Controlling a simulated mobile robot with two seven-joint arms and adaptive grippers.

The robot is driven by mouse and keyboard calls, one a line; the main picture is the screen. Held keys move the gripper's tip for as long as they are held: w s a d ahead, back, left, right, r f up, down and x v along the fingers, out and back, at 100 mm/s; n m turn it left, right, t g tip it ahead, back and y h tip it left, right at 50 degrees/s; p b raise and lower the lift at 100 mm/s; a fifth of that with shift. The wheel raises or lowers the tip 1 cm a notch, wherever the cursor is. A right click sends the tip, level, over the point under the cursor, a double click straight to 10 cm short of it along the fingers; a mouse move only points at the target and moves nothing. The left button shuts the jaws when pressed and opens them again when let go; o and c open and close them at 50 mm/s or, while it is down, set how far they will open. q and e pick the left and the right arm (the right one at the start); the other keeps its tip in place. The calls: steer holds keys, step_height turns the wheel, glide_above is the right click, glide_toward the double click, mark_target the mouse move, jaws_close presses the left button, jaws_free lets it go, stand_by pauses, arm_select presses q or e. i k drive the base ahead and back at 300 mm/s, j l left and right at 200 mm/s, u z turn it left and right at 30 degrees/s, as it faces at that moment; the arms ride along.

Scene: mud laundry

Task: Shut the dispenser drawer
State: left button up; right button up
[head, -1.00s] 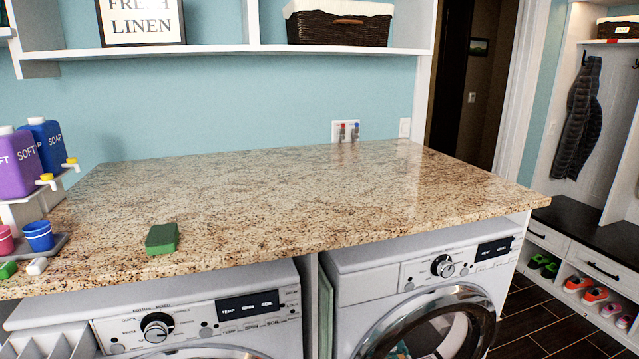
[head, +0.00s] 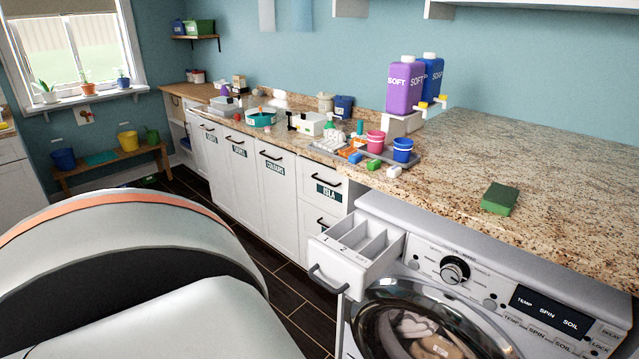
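The dispenser drawer (head: 352,250) is pulled out of the upper left of the washing machine (head: 480,290). It is white, open at the top, with divided compartments marked with numbers and a dark handle (head: 326,281) on its front. The compartments look empty. Neither of my grippers shows in the head view. A large pale rounded shape with an orange band fills the lower left and appears to be part of my own body.
The granite counter (head: 470,170) runs above the machine. It carries a green sponge (head: 499,198), a purple SOFT jug (head: 405,86), a blue SOAP jug (head: 432,78) and a grey tray (head: 432,158) with cups. White cabinets (head: 272,195) stand left of the drawer; dark floor (head: 290,299) lies before them.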

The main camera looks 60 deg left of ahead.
mark_target(350, 254)
steer(key=u, duration=1.65)
steer(key=i, duration=0.15)
